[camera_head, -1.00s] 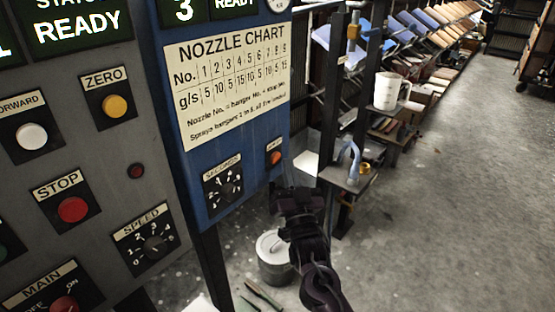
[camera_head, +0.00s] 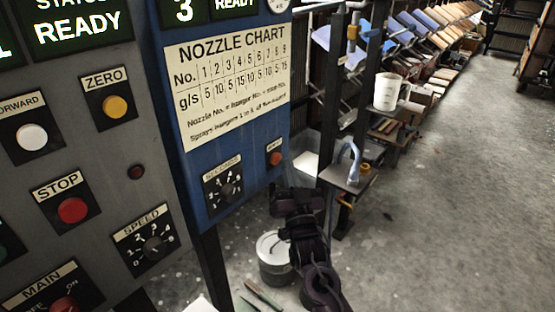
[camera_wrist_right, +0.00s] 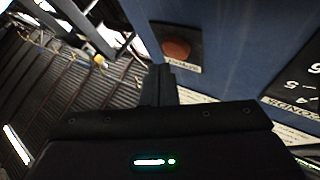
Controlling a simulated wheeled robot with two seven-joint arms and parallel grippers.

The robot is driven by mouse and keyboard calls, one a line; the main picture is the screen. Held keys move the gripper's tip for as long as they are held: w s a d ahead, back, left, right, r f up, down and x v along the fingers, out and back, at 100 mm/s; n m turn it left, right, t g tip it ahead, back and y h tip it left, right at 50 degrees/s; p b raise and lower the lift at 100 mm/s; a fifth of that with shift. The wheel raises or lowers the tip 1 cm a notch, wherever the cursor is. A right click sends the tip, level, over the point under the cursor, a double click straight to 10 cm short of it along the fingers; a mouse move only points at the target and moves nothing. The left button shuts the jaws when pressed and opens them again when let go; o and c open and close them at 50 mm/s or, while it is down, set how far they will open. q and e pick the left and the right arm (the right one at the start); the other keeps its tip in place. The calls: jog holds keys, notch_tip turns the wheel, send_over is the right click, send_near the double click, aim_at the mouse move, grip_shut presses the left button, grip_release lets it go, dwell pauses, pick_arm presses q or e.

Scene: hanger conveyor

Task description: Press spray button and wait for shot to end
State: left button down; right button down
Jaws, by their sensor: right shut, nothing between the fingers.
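The spray button is a small orange-red round button (camera_head: 275,158) on a dark plate on the blue panel, right of the seconds dial (camera_head: 224,190). In the right wrist view the button (camera_wrist_right: 176,49) shows large on the blue panel, just beyond the fingers. My right gripper (camera_head: 290,194) is below and slightly right of the button in the head view, apart from it. In the wrist view its dark fingers (camera_wrist_right: 159,84) are together and empty, close to the button's plate. My left gripper is not in view.
The grey panel with the red stop button (camera_head: 72,210) and speed dial (camera_head: 153,247) stands at left. A lidded bucket (camera_head: 274,262) is on the floor beside my right arm. Open floor lies further right.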

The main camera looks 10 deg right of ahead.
jog(key=shift+w+a, duration=0.1)
jog(key=shift+w, duration=0.05)
dwell(0.7)
jog(key=shift+w+a, duration=0.15)
jog(key=shift+w, duration=0.05)
jog(key=shift+w+a+b, duration=0.3)
jog(key=shift+w+b, duration=0.05)
dwell(0.8)
dwell(0.4)
jog(key=shift+s+d+p, duration=0.4)
jog(key=shift+s+d, duration=0.15)
jog(key=shift+s, duration=0.15)
jog(key=s+d+p, duration=0.1)
jog(key=s, duration=0.1)
jog(key=s+d+p, duration=0.1)
jog(key=s+d, duration=0.1)
